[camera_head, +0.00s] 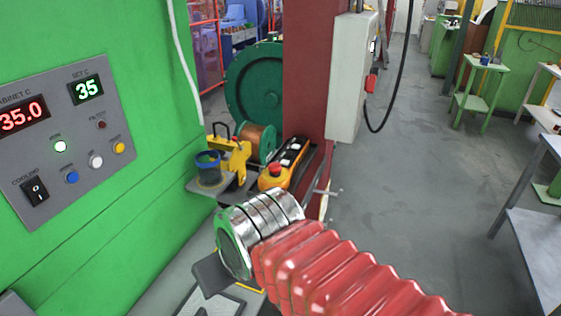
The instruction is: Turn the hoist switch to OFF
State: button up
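No label reading "hoist" is legible. A grey electrical box (352,75) on the red column carries a small red switch (371,83) on its right side; its position is too small to read. A yellow and black pendant (284,166) with a red mushroom button and several other buttons lies beside the column foot. I cannot tell which of these is the hoist switch. My gripper (212,276) is at the lower centre, at the end of my red-sleeved arm, apart from both. Only a dark grey part shows; the rest is hidden behind my wrist.
A green cabinet (100,210) fills the left, with a grey control panel (95,128) bearing displays, buttons and a black cooling rocker. A small shelf (228,190) holds a blue-rimmed pot. A green reel (252,95) stands behind. Grey floor (420,190) is clear between column and right-hand tables.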

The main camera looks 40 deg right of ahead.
aim_at(370, 79)
jog(key=z, duration=0.5)
jog(key=k, duration=0.65)
jog(key=z, duration=1)
jog(key=k, duration=0.75)
jog(key=z, duration=0.75)
jog(key=i, duration=1.2)
jog(key=u, duration=0.55)
jog(key=i, duration=0.5)
jog(key=u, duration=0.4)
